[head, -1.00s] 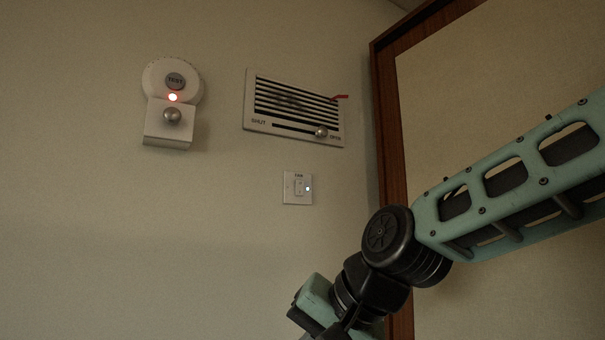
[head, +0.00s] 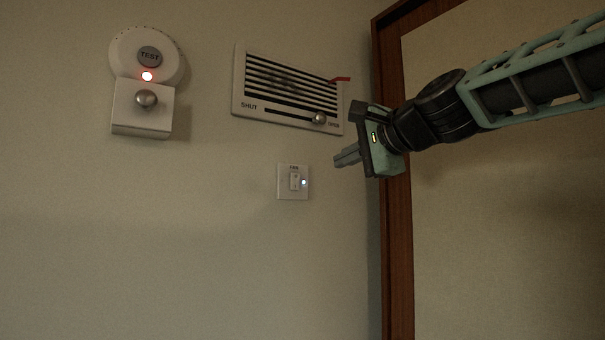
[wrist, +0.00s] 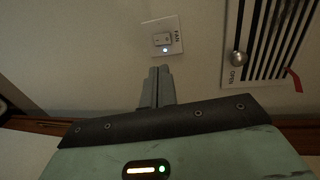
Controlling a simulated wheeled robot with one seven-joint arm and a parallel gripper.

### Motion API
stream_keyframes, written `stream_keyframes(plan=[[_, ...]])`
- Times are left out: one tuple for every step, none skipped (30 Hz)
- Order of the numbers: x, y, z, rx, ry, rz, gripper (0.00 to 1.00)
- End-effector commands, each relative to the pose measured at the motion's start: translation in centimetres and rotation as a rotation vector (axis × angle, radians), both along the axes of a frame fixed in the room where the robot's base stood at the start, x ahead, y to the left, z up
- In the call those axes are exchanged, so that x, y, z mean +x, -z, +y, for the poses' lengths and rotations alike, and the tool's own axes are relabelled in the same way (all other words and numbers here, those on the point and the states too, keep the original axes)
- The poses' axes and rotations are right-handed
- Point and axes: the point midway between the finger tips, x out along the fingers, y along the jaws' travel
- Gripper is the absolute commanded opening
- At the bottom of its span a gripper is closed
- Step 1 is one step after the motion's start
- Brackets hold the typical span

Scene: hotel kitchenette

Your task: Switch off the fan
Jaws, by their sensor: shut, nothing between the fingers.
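The fan switch (head: 293,181) is a small white wall plate labelled FAN with a rocker and a lit bluish-white light on its right side. In the wrist view the fan switch (wrist: 163,38) shows just beyond my fingertips, with its light lit. My gripper (head: 336,160) is shut and empty, to the right of the switch and slightly higher in the head view. In the wrist view my gripper (wrist: 160,70) points toward the plate. It looks apart from the switch; the exact distance is hard to tell.
A vent (head: 290,88) with a SHUT–OPEN slider, its knob (head: 319,118) near OPEN, and a red ribbon is above the switch. A round TEST device (head: 147,60) with a red light and a knobbed box (head: 142,108) is at left. A wooden frame (head: 397,230) stands at right.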

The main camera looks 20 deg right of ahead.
Motion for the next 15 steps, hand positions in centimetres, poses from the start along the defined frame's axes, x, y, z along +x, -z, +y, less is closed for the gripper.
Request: stream_keyframes(plan=[[0.0,0.0,0.0,-0.001,0.0,0.001,0.0],[0.0,0.0,0.0,-0.001,-0.001,0.001,0.0],[0.1,0.1,0.1,-0.001,-0.001,0.001,0.0],[0.2,0.1,0.1,-0.001,-0.001,0.002,0.0],[0.3,0.1,0.1,-0.001,-0.001,0.002,0.0],[0.6,0.1,0.2,-0.001,-0.002,0.003,0.0],[0.9,0.2,0.3,-0.002,-0.002,0.002,0.0],[1.2,0.3,0.4,-0.003,-0.002,0.003,0.0],[1.8,0.3,0.6,-0.003,-0.002,0.003,0.0],[2.2,0.4,0.8,-0.002,-0.003,0.005,0.0],[2.7,0.6,1.0,-0.002,-0.003,0.006,0.0],[3.5,0.7,1.2,-0.003,-0.003,0.004,0.0],[4.1,0.8,1.4,-0.002,-0.003,0.006,0.0],[4.6,1.0,1.6,-0.002,-0.004,0.006,0.0],[5.5,1.1,1.9,-0.003,-0.003,0.004,0.0]])
